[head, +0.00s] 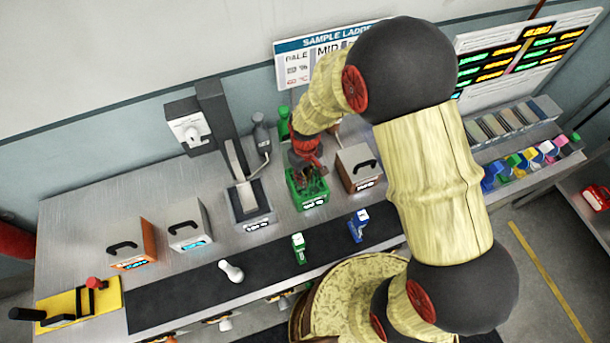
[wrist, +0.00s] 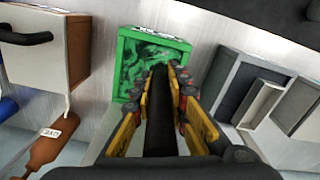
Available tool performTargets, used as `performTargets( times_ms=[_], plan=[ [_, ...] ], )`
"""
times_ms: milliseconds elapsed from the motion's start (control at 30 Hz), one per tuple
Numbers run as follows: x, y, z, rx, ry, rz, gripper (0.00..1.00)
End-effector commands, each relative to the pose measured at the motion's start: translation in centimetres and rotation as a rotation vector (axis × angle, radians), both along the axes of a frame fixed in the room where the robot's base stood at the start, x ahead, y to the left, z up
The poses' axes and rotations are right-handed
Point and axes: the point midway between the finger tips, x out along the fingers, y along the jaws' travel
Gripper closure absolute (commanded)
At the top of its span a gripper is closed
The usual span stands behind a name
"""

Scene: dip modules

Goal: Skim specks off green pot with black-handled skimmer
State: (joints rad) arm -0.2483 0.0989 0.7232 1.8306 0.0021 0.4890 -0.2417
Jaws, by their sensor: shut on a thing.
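The green pot (head: 311,202) is an open square container on the metal bench, below my gripper (head: 306,165). In the wrist view the green pot (wrist: 122,68) shows dark green, swirled contents. Separate specks are too small to tell. My gripper (wrist: 166,78) is shut on the black handle (wrist: 160,115) of the skimmer, with yellow fingers on both sides of it. The handle points toward the pot's near right part in the wrist view. The skimmer's head is not clearly seen, and I cannot tell whether it touches the contents.
A grey pot (head: 252,211) with a tall stand is left of the green pot, and a lidded box (head: 360,167) is close on its right. White (head: 231,271), green (head: 299,249) and blue (head: 358,226) pieces stand on the dark front strip.

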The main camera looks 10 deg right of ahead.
Motion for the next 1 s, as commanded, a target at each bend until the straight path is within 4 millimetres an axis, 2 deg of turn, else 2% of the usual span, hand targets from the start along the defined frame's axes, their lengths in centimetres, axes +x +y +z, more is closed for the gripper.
performTargets(
  times_ms=[267, 700, 1000],
  plan=[
    [0.2, -0.6, 0.0, 0.0, -0.001, -0.001, 1.0],
    [0.7, -3.0, 0.0, 0.0, -0.001, -0.002, 1.0],
    [0.7, -3.2, 0.0, 0.0, -0.001, 0.0, 1.0]
  ],
)
